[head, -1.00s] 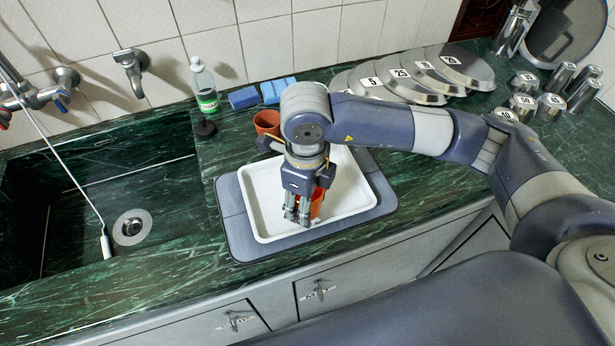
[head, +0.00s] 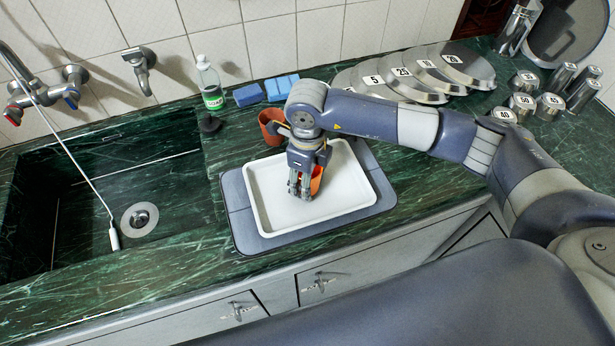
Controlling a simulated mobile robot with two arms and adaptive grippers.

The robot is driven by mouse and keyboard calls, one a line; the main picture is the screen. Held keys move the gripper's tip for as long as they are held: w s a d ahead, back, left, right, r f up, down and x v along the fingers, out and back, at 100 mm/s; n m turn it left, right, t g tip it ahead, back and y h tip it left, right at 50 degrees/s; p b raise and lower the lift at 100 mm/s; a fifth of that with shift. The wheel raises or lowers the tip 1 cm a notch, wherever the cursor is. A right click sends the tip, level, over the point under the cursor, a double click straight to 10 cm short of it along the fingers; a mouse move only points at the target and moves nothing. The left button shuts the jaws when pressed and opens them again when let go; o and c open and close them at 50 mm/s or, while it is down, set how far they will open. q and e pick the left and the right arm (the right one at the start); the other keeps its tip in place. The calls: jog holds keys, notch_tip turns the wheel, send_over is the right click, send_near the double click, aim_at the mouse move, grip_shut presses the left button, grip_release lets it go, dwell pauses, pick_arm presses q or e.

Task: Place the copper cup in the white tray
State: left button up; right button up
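One copper cup (head: 316,180) is at the fingers of my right gripper (head: 300,190), over the white tray (head: 345,200). The gripper points down and seems shut on the cup's side. The fingers and hand hide part of the cup, and I cannot tell whether its base touches the tray. A second copper-coloured cup (head: 269,124) stands on the counter behind the tray, partly hidden by my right arm. My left gripper is not in view.
The tray lies on a grey mat (head: 236,200). Behind are a soap bottle (head: 210,88), blue sponges (head: 249,95) and numbered metal discs (head: 440,78). Numbered weights (head: 523,104) stand at the right. A sink with a drain (head: 140,219) is at the left.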

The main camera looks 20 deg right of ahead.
jog(key=shift+f, duration=0.2)
jog(key=o, duration=1.1)
jog(key=shift+r, duration=0.15)
jog(key=shift+r, duration=0.2)
notch_tip(320, 180, up, 11)
jog(key=shift+f+b, duration=0.2)
jog(key=shift+b, duration=1.05)
jog(key=shift+r, duration=0.6)
